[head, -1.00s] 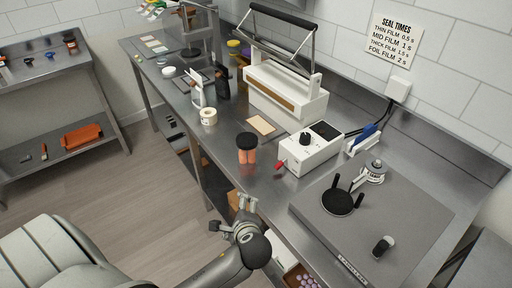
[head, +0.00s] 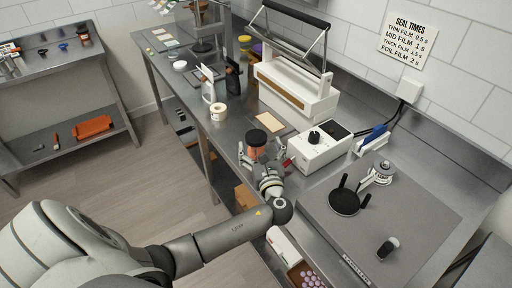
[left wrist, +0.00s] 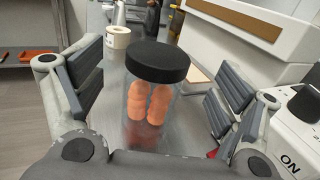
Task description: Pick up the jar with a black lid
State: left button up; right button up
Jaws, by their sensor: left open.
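The jar with a black lid (head: 257,138) stands upright near the front edge of the steel counter. It is clear and holds orange pieces. In the left wrist view the jar (left wrist: 150,100) stands between the two open fingers, with a gap to each. My left gripper (head: 263,160) is around the jar from the front, and its fingers hide part of the jar's lower body in the head view. My right gripper is not in view.
A white control box with a black knob (head: 320,145) stands just right of the jar. A white sealer (head: 297,88) is behind, and a tape roll (head: 218,112) is to the left. A grey plate with a black round stand (head: 344,202) lies at right.

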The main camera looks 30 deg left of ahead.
aim_at(254, 131)
pick_arm(q)
jog(key=shift+w+a+r+p, duration=0.1)
jog(key=shift+w+a+p, duration=0.25)
jog(key=shift+w+a, duration=0.15)
jog(key=p+x, duration=0.1)
jog(key=x, duration=0.2)
jog(key=shift+a, duration=0.1)
jog(key=shift+w+a+f, duration=0.25)
jog(key=shift+w+a, duration=0.05)
jog(key=c, duration=1.4)
